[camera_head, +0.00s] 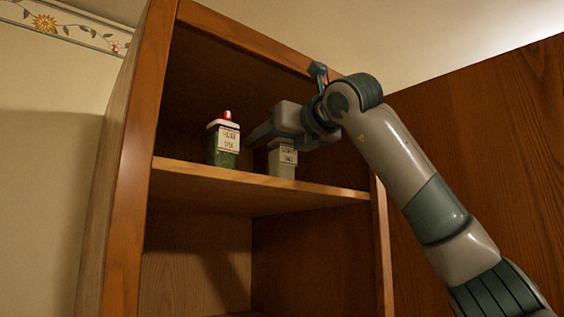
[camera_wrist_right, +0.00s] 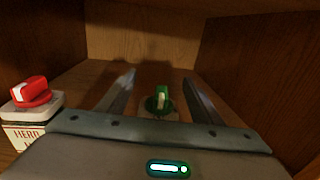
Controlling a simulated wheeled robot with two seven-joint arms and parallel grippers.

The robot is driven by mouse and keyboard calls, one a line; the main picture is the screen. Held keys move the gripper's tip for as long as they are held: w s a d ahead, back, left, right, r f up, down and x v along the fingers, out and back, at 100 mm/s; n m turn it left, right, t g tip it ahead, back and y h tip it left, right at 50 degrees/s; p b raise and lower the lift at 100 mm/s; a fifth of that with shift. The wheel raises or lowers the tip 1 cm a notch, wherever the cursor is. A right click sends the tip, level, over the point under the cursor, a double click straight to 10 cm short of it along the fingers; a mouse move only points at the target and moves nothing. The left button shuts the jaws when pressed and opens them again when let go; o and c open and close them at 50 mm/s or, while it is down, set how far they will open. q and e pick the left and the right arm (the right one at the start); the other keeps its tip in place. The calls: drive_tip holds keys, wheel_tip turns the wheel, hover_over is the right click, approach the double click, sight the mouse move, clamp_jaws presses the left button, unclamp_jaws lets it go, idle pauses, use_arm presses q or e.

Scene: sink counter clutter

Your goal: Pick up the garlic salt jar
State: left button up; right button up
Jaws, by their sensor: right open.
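Two small labelled jars stand upright on the cabinet shelf. One jar with a green cap (camera_wrist_right: 160,101) lies between the spread fingers of my right gripper in the right wrist view. It appears to be the pale-labelled jar (camera_head: 283,161) below my gripper in the head view, its top hidden by the gripper. Its label is too small to read surely as garlic salt. My right gripper (camera_head: 258,137) is open and empty, reaching in from the right. My left gripper is not in view.
A red-capped jar (camera_head: 224,142) with green contents stands just left of my gripper; its label in the right wrist view (camera_wrist_right: 24,136) begins like "HERB". The wooden shelf (camera_head: 190,171) has upright cabinet sides. An open door (camera_head: 480,130) is at the right.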

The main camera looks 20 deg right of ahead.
clamp_jaws()
drive_tip(key=shift+r, duration=0.2)
drive_tip(key=r+b+v, duration=0.3)
drive_tip(key=b+v, duration=0.6)
drive_tip(key=v, duration=0.9)
idle(0.4)
